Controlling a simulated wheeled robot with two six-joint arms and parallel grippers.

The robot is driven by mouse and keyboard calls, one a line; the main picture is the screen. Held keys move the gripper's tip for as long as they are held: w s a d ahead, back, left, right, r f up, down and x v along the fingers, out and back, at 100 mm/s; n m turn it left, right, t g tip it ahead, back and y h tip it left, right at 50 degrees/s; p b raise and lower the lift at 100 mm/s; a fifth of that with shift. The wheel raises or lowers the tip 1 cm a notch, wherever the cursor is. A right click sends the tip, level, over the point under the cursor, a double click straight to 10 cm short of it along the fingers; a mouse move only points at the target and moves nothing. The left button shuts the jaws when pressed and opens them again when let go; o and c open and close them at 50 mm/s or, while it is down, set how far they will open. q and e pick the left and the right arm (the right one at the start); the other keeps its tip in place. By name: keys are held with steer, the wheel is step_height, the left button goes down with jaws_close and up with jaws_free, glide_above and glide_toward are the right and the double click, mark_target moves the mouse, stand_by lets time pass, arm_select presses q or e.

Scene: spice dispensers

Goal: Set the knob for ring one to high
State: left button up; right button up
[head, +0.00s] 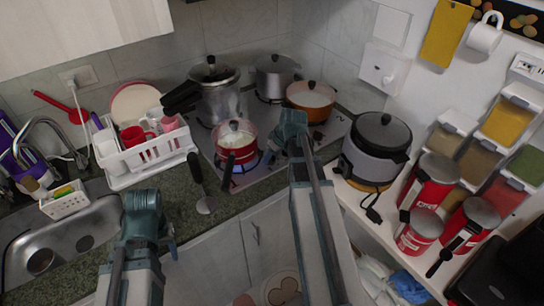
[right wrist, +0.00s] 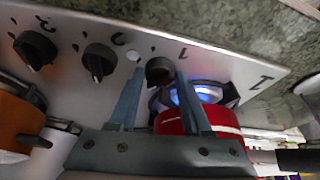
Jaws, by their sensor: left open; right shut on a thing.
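In the right wrist view, the dark ring one knob (right wrist: 160,71) sits on the stove's control strip beside a printed "1". My right gripper (right wrist: 158,84) is shut on this knob, one finger on each side of it. Which way the knob points is hard to tell. Ring one's burner (right wrist: 205,93) shows a blue flame beside the red pot (right wrist: 198,120). My left gripper (head: 145,212) is open and empty, above the counter near the sink.
Two more knobs, for ring two (right wrist: 98,61) and ring three (right wrist: 36,49), stand alongside. The red pot (head: 236,142), an orange pot (head: 311,96) and a pressure cooker (head: 216,95) are on the stove. A white dish rack (head: 147,155) stands left; a rice cooker (head: 377,145) stands right.

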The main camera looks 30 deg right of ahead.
steer(key=shift+a+m+h, duration=0.1)
steer(key=shift+m+h, duration=0.4)
steer(key=shift+m, duration=1)
jaws_close()
steer(key=o, duration=1.2)
jaws_free()
steer(key=shift+r, duration=0.1)
steer(key=p+v, duration=0.8)
steer(key=v, duration=0.1)
steer(key=p+v, duration=0.4)
steer(key=shift+s+r+p, duration=0.2)
steer(key=shift+s+p, duration=0.15)
